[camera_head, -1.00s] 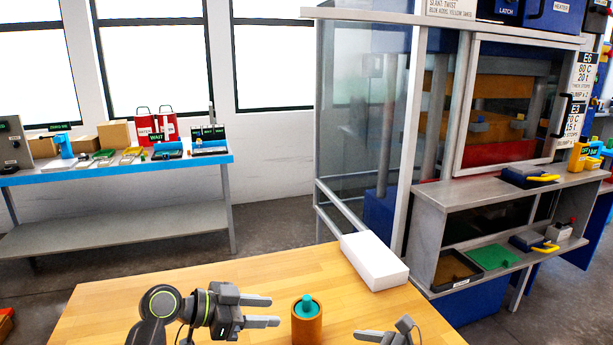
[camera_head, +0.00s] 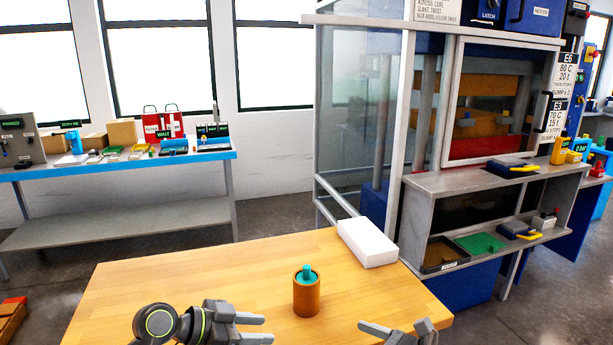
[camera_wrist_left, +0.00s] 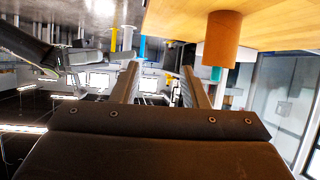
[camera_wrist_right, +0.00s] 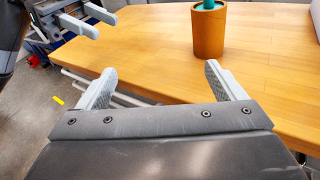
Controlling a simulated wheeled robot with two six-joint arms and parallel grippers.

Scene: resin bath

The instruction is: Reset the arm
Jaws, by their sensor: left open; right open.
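My left gripper (camera_head: 262,329) is at the bottom of the head view, open and empty, left of an orange-brown cylinder (camera_head: 306,298) with a teal knobbed top (camera_head: 306,274). The cylinder stands upright on the wooden table (camera_head: 190,285). My right gripper (camera_head: 380,330) is low in the head view, right of the cylinder, open and empty. In the left wrist view the cylinder (camera_wrist_left: 222,40) appears upside down beyond the fingers. In the right wrist view the cylinder (camera_wrist_right: 208,32) stands beyond the open fingers, apart from them.
A white block (camera_head: 367,242) lies at the table's far right edge. Behind it stands a glass-sided press with a grey shelf (camera_head: 470,180) holding trays, including a green one (camera_head: 480,243). A blue-edged bench (camera_head: 120,165) with boxes and devices is at the back left. Most of the tabletop is clear.

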